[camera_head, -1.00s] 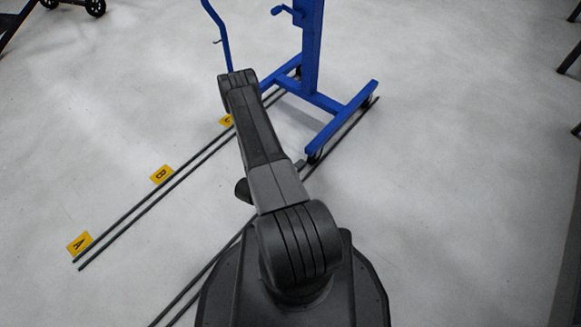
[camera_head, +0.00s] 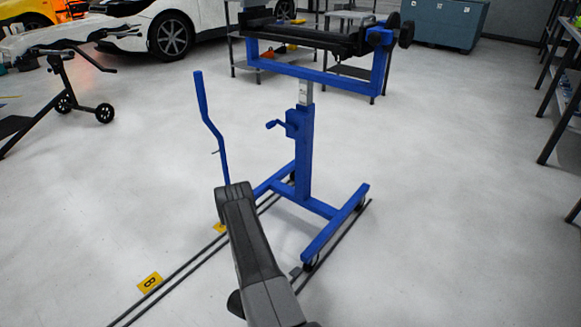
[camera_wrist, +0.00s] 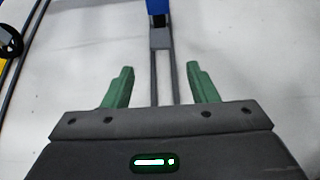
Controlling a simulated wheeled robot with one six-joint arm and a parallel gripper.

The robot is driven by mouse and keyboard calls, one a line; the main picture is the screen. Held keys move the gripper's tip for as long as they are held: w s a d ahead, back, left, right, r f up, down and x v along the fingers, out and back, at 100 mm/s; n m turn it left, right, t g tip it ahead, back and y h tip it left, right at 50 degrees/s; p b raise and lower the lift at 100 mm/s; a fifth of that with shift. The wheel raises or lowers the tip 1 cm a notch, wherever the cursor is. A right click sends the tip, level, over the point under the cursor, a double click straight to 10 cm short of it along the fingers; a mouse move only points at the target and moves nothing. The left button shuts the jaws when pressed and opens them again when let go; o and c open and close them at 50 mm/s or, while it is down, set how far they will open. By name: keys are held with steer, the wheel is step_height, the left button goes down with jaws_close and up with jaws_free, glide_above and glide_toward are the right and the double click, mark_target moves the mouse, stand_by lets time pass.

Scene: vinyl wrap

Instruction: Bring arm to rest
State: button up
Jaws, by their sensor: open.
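My gripper (camera_wrist: 160,88) shows in the wrist view with its two green fingers wide apart and nothing between them. Beyond the fingers are the pale floor, grey bars and part of a blue post. In the head view my dark arm reaches up from the bottom edge toward the blue wheeled stand; the gripper itself cannot be made out there.
The blue stand (camera_head: 305,150) on casters is ahead, with a blue lever (camera_head: 210,120) on its left. Floor rails (camera_head: 175,280) and a yellow B marker (camera_head: 149,282) lie left. A white car (camera_head: 120,35) and shelves (camera_head: 565,85) stand farther off. Open floor lies right.

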mark_target(292, 275)
steer(key=b+x, duration=0.3)
steer(key=x, duration=0.7)
steer(key=shift+w+d+f, duration=0.15)
steer(key=shift+w+f, duration=0.05)
steer(key=shift+f, duration=0.05)
